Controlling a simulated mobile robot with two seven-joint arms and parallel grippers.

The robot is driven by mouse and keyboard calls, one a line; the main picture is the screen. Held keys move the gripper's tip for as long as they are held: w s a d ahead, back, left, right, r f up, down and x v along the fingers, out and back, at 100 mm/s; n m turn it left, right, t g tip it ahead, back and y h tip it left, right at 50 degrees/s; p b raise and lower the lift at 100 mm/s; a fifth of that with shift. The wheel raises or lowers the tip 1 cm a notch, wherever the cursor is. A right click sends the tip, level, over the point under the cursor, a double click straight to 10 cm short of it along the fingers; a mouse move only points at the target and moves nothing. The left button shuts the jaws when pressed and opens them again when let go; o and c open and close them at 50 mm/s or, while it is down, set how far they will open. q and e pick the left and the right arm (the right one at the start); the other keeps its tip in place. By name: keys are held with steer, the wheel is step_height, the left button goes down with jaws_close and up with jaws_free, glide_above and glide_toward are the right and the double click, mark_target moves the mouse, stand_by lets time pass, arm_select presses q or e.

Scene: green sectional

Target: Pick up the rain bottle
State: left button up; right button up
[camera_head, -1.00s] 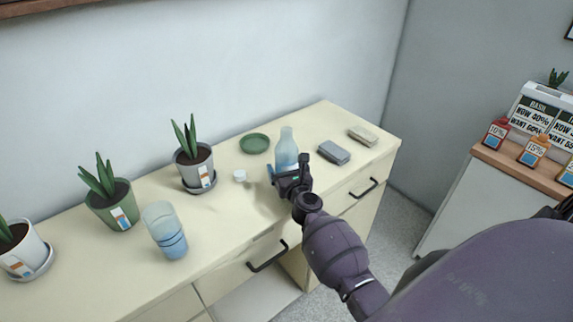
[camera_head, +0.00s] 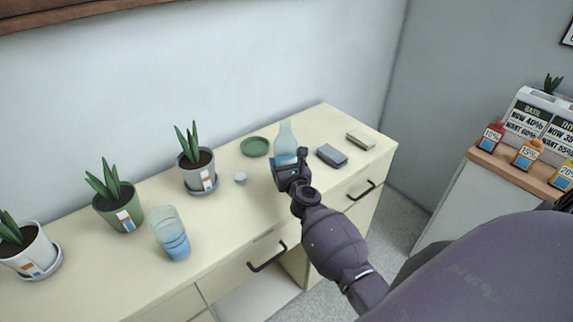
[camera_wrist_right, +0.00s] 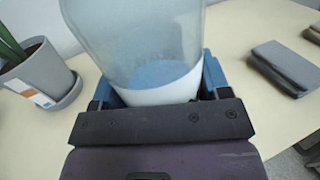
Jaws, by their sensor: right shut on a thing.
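The rain bottle (camera_head: 285,139) is a clear, pale blue bottle with a narrow neck, upright over the sideboard near its back right. My right gripper (camera_head: 287,166) is shut around its lower part from the front. In the right wrist view the bottle (camera_wrist_right: 148,38) stands between the blue fingers of my right gripper (camera_wrist_right: 160,84), with a white band and blue contents low down. Its base is hidden, so I cannot tell whether it touches the top. My left gripper is not in view.
The cream sideboard (camera_head: 225,222) also holds a green dish (camera_head: 255,147), a small white round piece (camera_head: 240,178), a blue-banded glass (camera_head: 168,232), several potted plants, and grey (camera_head: 331,156) and beige (camera_head: 361,140) blocks right of the bottle. A wall stands close behind.

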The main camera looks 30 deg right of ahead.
mark_target(285, 123)
step_height(285, 123, up, 6)
steer(key=p, duration=0.4)
steer(key=shift+r+p, duration=0.25)
steer(key=shift+p, duration=0.05)
step_height(285, 123, up, 3)
steer(key=shift+d+r, duration=0.1)
steer(key=shift+r, duration=0.45)
step_height(285, 123, up, 5)
steer(key=shift+f, duration=0.1)
steer(key=shift+r, duration=0.4)
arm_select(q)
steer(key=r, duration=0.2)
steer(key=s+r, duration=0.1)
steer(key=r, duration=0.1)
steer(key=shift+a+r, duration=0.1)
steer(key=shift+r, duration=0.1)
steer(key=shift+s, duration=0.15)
